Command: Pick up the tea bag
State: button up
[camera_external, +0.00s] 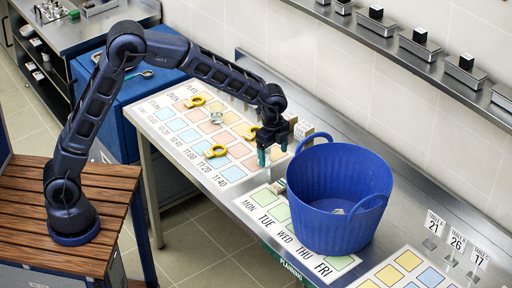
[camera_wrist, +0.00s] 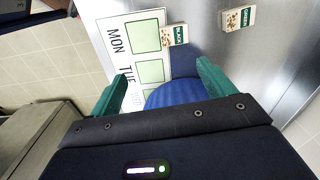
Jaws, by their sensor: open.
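Two small tea packets show in the wrist view: one labelled BLACK (camera_wrist: 175,36) at the edge of the weekday mat, and one labelled GREEN (camera_wrist: 238,19) on bare steel to its right. A small packet (camera_external: 279,186) also shows beside the mat in the external view, left of the blue tub; its label is too small to read there. My gripper (camera_external: 273,154) is open and empty above the counter, with its green fingers (camera_wrist: 165,88) pointing down. The packets lie beyond the fingertips in the wrist view, not between them. A small pale item (camera_external: 338,211) lies inside the tub.
The tall blue tub (camera_external: 325,235) stands right of my gripper, and its rim (camera_wrist: 172,94) shows between the fingers. The weekday mat (camera_external: 262,196) and a timetable mat with yellow rings (camera_external: 216,151) lie on the counter. A wall shelf (camera_external: 390,42) runs behind.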

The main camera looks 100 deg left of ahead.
notch_tip(320, 180, down, 4)
jog(key=w+a, duration=0.2)
jog(key=a, duration=0.1)
send_over(280, 184)
jog(key=shift+m, duration=0.3)
jog(key=f, duration=0.5)
jog(key=shift+s+f, duration=0.25)
jog(key=shift+f, duration=0.1)
jog(key=shift+w+f, duration=0.15)
jog(key=shift+f, duration=1.2)
jog(key=shift+w+f, duration=0.1)
jog(key=shift+f, duration=1.2)
jog(key=c, duration=1.1)
